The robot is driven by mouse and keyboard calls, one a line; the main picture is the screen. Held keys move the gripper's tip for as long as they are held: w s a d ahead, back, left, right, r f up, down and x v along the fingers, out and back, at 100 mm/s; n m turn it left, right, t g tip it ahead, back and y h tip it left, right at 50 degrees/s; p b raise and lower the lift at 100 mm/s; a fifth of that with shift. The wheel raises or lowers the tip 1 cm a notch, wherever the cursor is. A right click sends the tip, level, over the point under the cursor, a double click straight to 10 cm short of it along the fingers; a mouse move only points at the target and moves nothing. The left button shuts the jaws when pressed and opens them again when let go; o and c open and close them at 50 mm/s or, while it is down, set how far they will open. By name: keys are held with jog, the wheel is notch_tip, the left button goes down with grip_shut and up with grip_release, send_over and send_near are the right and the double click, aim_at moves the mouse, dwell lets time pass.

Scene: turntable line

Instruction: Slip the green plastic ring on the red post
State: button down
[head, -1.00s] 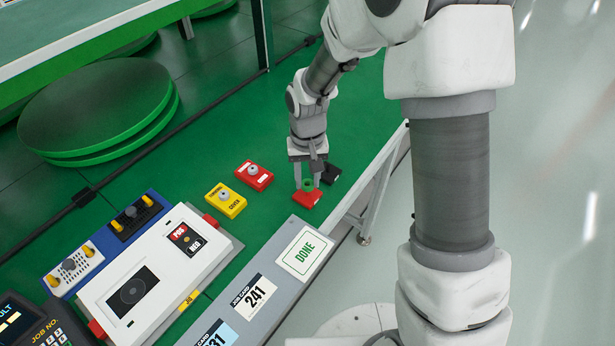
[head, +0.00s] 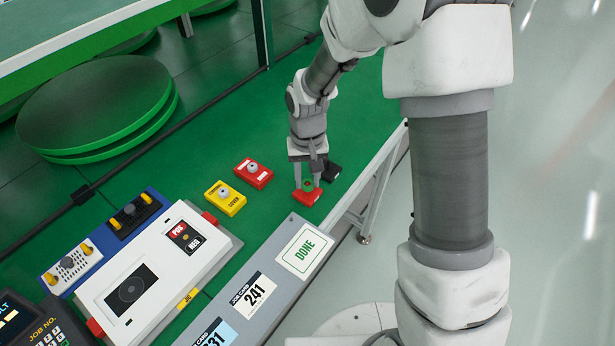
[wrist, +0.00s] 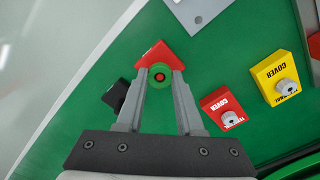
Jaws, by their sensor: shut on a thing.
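My gripper (head: 308,183) points down at the near right part of the green table, its two fingers shut on the small green ring (wrist: 161,86). In the wrist view the ring sits between the fingertips, directly over the red block (wrist: 151,54). The red post (wrist: 160,77) shows through the ring's hole, so the two look lined up. Whether the ring is around the post or just above its top I cannot tell. In the head view the red block (head: 307,198) lies right under the fingertips.
A black block (head: 331,171) stands close beside the gripper. A red cover (head: 254,174) and a yellow cover (head: 225,198), each with a grey knob, stand to the left. A grey strip with a DONE card (head: 304,252) lies in front. Green table is clear behind.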

jog(key=shift+f+b, duration=0.5)
jog(key=shift+f, duration=0.25)
jog(key=shift+c, duration=2.3)
grip_release()
jog(key=o, duration=0.4)
jog(key=shift+r, duration=0.1)
jog(key=shift+r+p, duration=2.75)
jog(key=shift+r, duration=0.9)
